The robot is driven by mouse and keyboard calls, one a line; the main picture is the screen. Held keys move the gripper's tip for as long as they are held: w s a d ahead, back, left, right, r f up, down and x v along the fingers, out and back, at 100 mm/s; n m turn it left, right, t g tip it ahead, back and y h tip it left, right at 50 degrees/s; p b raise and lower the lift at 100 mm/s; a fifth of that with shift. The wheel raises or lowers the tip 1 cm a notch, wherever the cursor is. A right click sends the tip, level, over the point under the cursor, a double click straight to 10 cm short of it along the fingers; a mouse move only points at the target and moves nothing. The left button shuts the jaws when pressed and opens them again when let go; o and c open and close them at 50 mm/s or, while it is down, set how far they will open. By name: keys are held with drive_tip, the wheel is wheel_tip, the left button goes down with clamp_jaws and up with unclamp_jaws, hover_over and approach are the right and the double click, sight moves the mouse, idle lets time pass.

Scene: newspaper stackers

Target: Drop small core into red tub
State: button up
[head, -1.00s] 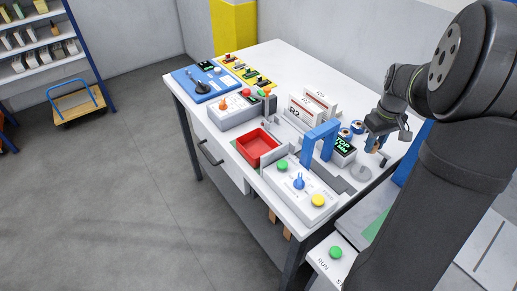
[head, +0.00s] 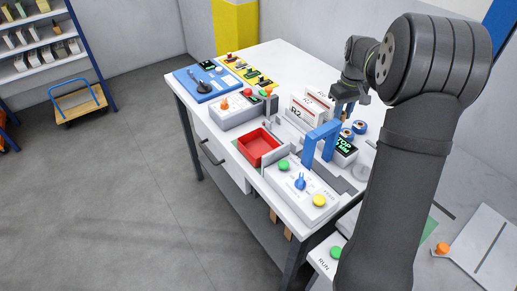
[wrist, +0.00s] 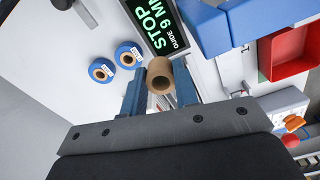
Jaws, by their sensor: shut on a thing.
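A small brown cardboard core (wrist: 160,77) is between the two fingers of my gripper (wrist: 160,92) in the wrist view, with its hollow end visible. My gripper (head: 345,108) is shut on it above the far right part of the table in the head view. The core is too small to make out in the head view. The red tub (head: 258,146) is a square, open and empty tray near the table's front left edge, left of and nearer than my gripper. It also shows at the upper right of the wrist view (wrist: 292,62).
A blue arch (head: 322,140) and a dark STOP display (head: 345,148) stand between my gripper and the front. Two blue-rimmed rolls (head: 360,127) lie near the gripper. Upright cards (head: 305,110) and a button panel (head: 300,190) flank the tub.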

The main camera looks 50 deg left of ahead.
drive_tip(key=s+a+f, duration=0.2)
drive_tip(key=s+a, duration=0.4)
drive_tip(key=s, duration=0.5)
drive_tip(key=s+a+f, duration=0.1)
drive_tip(key=s+a, duration=0.5)
drive_tip(key=s, duration=0.6)
drive_tip(key=shift+m, duration=0.3)
drive_tip(key=shift+w+d+f, duration=0.1)
drive_tip(key=shift+d+f, duration=0.05)
drive_tip(key=shift+f, duration=1.15)
drive_tip(key=shift+w+d+f, duration=0.1)
drive_tip(key=shift+f, duration=1.15)
drive_tip(key=o, duration=1)
drive_tip(key=shift+r, duration=0.1)
wheel_tip(320, 180, up, 17)
drive_tip(key=shift+r, duration=0.15)
